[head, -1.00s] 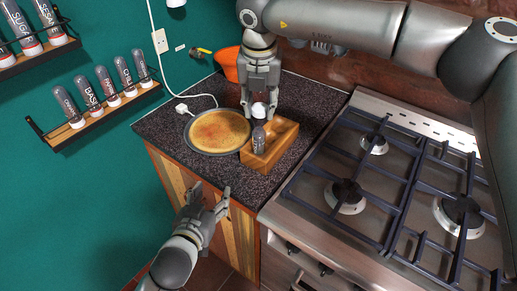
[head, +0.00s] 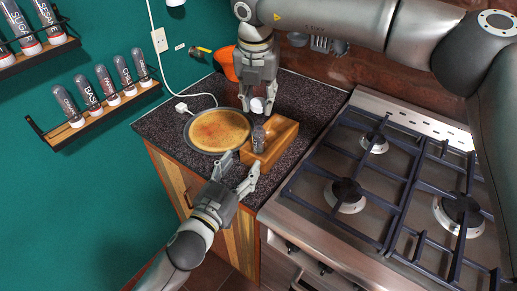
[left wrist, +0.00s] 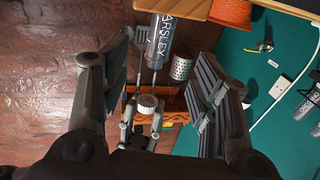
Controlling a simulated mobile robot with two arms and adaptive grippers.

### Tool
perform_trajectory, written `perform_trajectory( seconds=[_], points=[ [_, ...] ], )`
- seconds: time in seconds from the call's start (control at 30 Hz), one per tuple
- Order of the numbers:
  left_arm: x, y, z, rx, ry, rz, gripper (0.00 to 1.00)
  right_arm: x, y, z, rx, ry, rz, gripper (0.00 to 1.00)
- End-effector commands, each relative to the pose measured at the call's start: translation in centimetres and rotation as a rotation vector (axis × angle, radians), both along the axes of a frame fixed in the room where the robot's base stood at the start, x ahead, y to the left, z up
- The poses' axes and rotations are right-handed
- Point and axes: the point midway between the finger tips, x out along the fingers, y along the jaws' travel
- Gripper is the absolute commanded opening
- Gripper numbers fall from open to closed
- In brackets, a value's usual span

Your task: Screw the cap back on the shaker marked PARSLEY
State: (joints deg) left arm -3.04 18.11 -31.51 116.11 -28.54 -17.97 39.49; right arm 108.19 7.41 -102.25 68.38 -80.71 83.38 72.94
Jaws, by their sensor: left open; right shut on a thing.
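The grey shaker (head: 258,139) stands in a wooden box (head: 283,150) on the counter. In the left wrist view, the shaker (left wrist: 161,38) shows letters reading "ARSLEY". My right gripper (head: 257,98) is shut on a white cap (head: 257,105), which is above the shaker and apart from it. The cap also shows in the left wrist view (left wrist: 147,101). My left gripper (head: 239,171) is open and empty at the front edge of the counter, close to the box, with its fingers pointing toward the shaker.
A pan with a round tan food (head: 218,131) sits left of the box. A gas stove (head: 380,190) is to the right. An orange container (head: 228,64) is behind. Wall racks hold several shakers (head: 104,82). A white cable runs behind the pan.

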Motion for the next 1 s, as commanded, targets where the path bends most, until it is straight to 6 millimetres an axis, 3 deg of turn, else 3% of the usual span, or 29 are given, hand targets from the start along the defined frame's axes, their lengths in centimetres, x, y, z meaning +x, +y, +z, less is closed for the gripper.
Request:
perform_trajectory(
  seconds=[0.5, 0.7, 1.0],
  points=[
    [8.2, -3.8, 0.1, 0.001, 0.000, 0.001, 0.56, 0.0, 0.0, 0.0, 0.000, 0.000, 0.001, 0.26],
    [9.6, -4.4, 0.1, 0.000, 0.000, 0.000, 0.56, 0.0, 0.0, 0.0, 0.000, 0.000, 0.001, 0.26],
    [9.8, -4.5, 0.0, 0.000, 0.000, 0.000, 0.56, 0.0, 0.0, 0.0, 0.000, 0.000, 0.001, 0.26]
  ],
)
